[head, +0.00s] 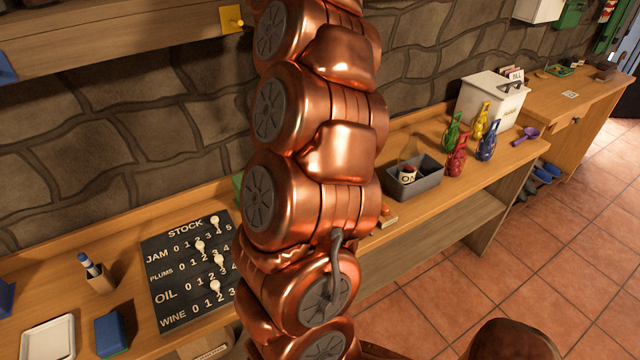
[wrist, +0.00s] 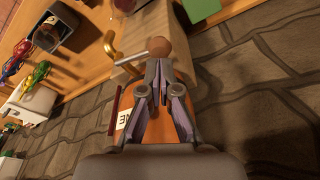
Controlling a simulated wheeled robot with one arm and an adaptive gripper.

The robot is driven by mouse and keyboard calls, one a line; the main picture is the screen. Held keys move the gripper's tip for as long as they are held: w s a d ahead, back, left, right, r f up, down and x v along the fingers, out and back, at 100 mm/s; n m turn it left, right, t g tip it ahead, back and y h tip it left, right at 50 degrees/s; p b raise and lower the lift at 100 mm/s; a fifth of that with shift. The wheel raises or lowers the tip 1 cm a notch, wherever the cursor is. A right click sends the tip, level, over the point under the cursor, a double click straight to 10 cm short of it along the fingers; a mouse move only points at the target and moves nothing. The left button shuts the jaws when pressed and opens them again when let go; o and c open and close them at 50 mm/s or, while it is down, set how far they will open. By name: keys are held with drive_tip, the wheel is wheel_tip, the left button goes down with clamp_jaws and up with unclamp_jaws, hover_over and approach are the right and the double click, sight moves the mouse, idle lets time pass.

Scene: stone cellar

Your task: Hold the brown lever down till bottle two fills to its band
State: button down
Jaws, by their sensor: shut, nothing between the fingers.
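The brown lever shows in the wrist view as a round brown knob (wrist: 162,48) on a short grey rod (wrist: 132,58). My gripper (wrist: 160,66) is shut and empty, with its fingertips right at the knob; I cannot tell whether they touch it. A curved brass spout (wrist: 108,42) stands out beside the lever from a pale wooden block (wrist: 128,72). A dark object (wrist: 125,4) is cut off at the top edge; I cannot tell if it is a bottle. Bottle two and its band cannot be made out. In the head view my arm hides the lever and gripper.
Coloured glass bottles (head: 458,152) stand on the counter beside a grey bin (head: 416,182) and a white box (head: 490,100). A stock board (head: 190,268) lies at the left. The stone wall is close behind. The tiled floor at the right is mostly clear.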

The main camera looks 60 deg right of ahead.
drive_tip(key=shift+r+p, duration=1.1)
drive_tip(key=shift+r, duration=1.35)
